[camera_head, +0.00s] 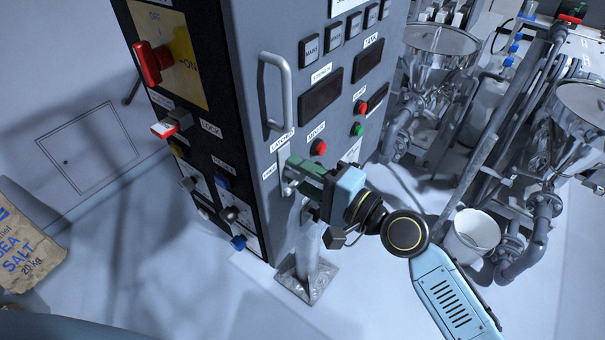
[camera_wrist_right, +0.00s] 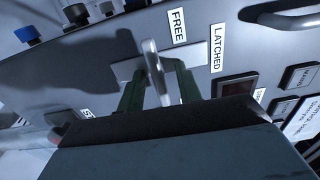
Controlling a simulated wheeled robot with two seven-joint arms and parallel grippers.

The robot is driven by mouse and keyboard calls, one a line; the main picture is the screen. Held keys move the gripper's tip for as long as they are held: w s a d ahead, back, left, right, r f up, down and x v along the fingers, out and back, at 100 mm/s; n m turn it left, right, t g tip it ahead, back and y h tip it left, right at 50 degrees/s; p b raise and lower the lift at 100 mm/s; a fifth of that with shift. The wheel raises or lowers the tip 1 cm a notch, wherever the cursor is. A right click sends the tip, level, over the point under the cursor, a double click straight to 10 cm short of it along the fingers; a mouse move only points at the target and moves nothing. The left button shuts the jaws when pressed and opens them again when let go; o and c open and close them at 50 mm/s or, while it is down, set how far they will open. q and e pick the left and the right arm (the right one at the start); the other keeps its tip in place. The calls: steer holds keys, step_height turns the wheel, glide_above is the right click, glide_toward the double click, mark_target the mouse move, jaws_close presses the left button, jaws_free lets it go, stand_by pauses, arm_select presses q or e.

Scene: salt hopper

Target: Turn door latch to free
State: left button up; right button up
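The door latch (camera_head: 284,163) is on the grey cabinet door, below the long door handle (camera_head: 275,92). In the wrist view its metal lever (camera_wrist_right: 154,68) stands out from a pale plate, close to the FREE (camera_wrist_right: 177,27) and LATCHED (camera_wrist_right: 217,47) labels. My right gripper (camera_head: 297,175) is at the latch. In the wrist view its two green fingers (camera_wrist_right: 158,84) are apart, one on each side of the lever, with gaps showing. The lever's lower end is hidden by the gripper body. Which label the latch is set to I cannot tell. My left gripper is out of view.
A red rotary switch (camera_head: 150,63) and several knobs are on the cabinet's left face. Red and green buttons (camera_head: 357,130) sit right of the latch. A metal post (camera_head: 308,262) stands below my right gripper. Steel hoppers and pipes (camera_head: 440,75) crowd the right.

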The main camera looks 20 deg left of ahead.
stand_by(0.3)
steer(key=b+v, duration=0.3)
steer(key=v, duration=1)
steer(key=shift+d, duration=0.2)
